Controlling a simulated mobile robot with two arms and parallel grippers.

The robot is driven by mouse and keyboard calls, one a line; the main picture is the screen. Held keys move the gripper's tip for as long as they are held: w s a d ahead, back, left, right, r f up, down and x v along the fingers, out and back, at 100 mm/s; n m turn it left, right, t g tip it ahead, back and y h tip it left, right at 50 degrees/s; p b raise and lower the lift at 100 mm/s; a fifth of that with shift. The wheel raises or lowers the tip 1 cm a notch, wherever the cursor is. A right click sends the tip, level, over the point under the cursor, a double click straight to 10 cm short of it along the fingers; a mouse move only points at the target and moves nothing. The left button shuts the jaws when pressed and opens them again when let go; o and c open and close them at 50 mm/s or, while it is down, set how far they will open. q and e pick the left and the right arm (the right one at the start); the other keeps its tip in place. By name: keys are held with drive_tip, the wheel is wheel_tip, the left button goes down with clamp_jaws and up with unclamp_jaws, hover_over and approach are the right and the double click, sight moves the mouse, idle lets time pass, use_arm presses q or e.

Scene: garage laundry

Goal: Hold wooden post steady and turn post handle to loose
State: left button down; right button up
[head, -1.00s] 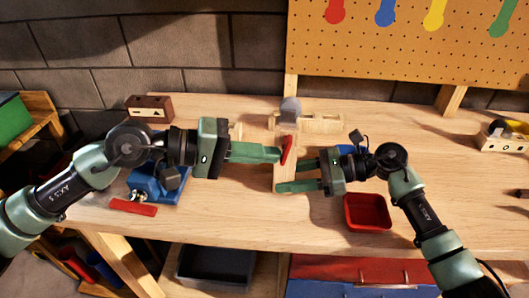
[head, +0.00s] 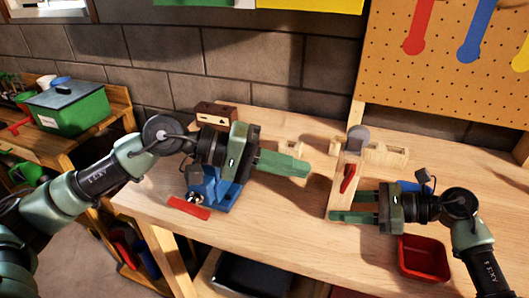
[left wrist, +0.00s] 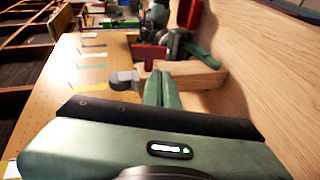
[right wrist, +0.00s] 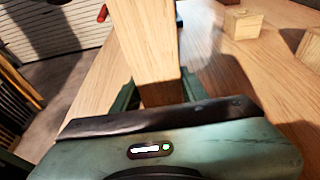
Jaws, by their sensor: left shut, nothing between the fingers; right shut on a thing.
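The wooden post (head: 335,196) stands out from a wooden fixture on the workbench. Its red handle (head: 348,178) sits tilted on the post. My left gripper (head: 306,168) is shut and empty, to the left of the post and apart from the handle. In the left wrist view its fingers (left wrist: 160,85) are together.
A grey round part (head: 358,138) and wooden blocks (head: 385,154) lie behind the post. A blue vise (head: 212,188) with a red bar is under my left arm. A red tray (head: 424,259) is at the right front. Bare bench lies between the grippers.

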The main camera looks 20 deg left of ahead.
use_arm(q)
drive_tip(key=r+v, duration=0.1)
drive_tip(key=v, duration=0.5)
drive_tip(key=shift+r, duration=0.15)
drive_tip(key=c, duration=2)
unclamp_jaws()
drive_tip(key=shift+s+a+r, duration=0.15)
drive_tip(key=shift+s+a, duration=0.05)
drive_tip(key=shift+a, duration=0.1)
drive_tip(key=o, duration=0.5)
drive_tip(key=shift+s+a+r, duration=0.1)
drive_tip(key=shift+a+r, duration=0.1)
drive_tip(key=shift+c, duration=0.2)
drive_tip(key=m+y, duration=0.2)
drive_tip(key=y, duration=1.4)
approach(353, 174)
drive_tip(key=x, duration=1.2)
